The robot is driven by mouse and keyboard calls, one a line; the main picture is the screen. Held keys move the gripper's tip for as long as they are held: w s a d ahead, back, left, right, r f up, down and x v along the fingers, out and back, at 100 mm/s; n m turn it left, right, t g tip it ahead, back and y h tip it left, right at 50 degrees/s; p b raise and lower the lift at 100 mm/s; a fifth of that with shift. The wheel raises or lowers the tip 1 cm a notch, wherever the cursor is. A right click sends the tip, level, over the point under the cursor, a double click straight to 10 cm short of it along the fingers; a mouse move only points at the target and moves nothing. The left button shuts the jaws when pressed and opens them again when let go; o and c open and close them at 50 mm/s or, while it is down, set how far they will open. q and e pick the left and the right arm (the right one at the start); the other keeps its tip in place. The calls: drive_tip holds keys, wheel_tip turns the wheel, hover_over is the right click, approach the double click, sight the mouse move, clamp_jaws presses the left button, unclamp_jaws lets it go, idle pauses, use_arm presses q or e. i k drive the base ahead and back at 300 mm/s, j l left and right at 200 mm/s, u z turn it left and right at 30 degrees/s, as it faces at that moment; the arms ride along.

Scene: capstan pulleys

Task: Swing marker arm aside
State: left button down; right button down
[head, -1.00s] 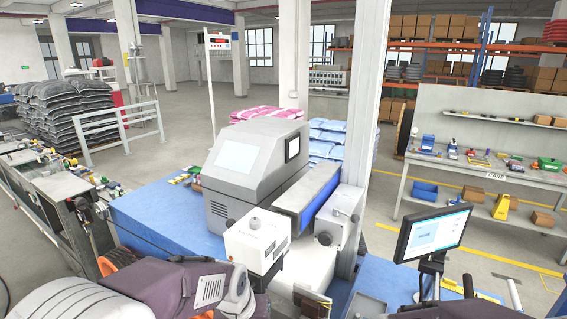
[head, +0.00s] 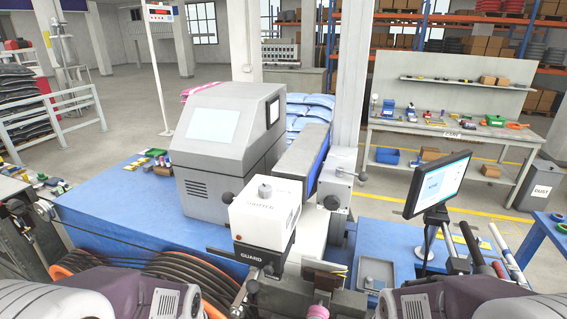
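A white box-shaped unit (head: 262,218) with a round knob on top stands in the middle of the head view; it looks like the marker head. A dark plate lettered GUARD (head: 252,258) sits at its lower front. A grey block with dark knobs (head: 338,190) is to its right, at the end of a long grey and blue beam (head: 303,155). Which part is the marker's swing arm I cannot tell for sure. My two arms show at the bottom left and bottom right corners. Neither gripper's fingers show, and neither arm visibly touches the unit.
A grey machine cabinet with a screen (head: 213,123) stands behind the white unit on a blue table (head: 105,214). Black cable (head: 180,272) is coiled at the front left. A monitor (head: 437,184) stands on the right, with a small grey tray (head: 376,272) near it.

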sight(269, 223)
drive_tip(key=i+j+z, duration=0.1)
drive_tip(key=j+z, duration=0.25)
drive_tip(key=j, duration=0.3)
drive_tip(key=j+z, duration=0.35)
drive_tip(key=j, duration=0.3)
drive_tip(key=j+z, duration=0.35)
drive_tip(key=j, duration=0.3)
